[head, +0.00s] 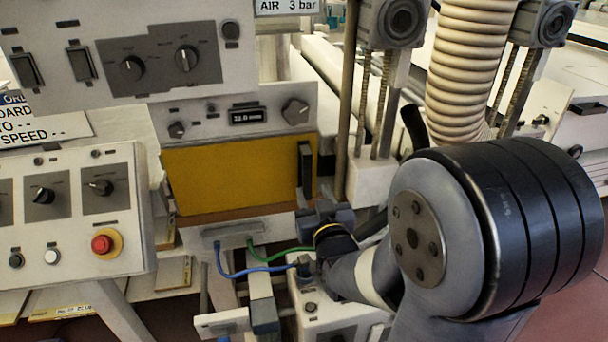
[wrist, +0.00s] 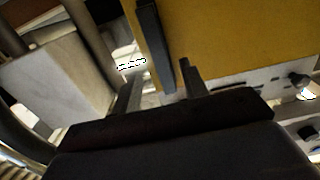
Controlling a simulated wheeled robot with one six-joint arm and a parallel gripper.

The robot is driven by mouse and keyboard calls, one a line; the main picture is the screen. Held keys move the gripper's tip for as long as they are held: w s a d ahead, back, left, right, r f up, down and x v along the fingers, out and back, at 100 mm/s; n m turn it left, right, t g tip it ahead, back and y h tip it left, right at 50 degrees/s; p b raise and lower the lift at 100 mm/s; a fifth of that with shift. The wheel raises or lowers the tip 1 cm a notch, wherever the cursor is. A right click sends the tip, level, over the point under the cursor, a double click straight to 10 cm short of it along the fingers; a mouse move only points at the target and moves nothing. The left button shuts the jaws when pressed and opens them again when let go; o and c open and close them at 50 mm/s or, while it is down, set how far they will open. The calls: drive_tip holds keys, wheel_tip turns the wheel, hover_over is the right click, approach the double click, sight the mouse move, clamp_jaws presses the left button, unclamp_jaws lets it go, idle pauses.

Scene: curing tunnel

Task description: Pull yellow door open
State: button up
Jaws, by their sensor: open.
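The yellow door (head: 235,178) is a flat panel below a grey control strip, and it looks shut. Its black upright bar handle (head: 305,170) is at the door's right edge. My gripper (head: 322,212) is just below the handle in the head view, partly hidden by my own wrist. In the wrist view the yellow door (wrist: 230,40) fills the upper right and the dark handle (wrist: 153,42) runs down from the top. My two fingers (wrist: 160,82) are spread apart, with the handle's end between them in the picture. I cannot tell if they touch it.
A control box with a red button (head: 102,244) stands at the left. Blue and green cables (head: 248,262) run below the door. A vertical post (head: 347,100) and a ribbed hose (head: 470,60) stand to the right of the handle.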

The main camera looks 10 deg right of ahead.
sight(308, 179)
drive_tip(key=w+p, duration=0.1)
drive_tip(key=w, duration=0.6)
drive_tip(key=shift+s, duration=0.1)
drive_tip(key=shift+c, duration=0.4)
clamp_jaws()
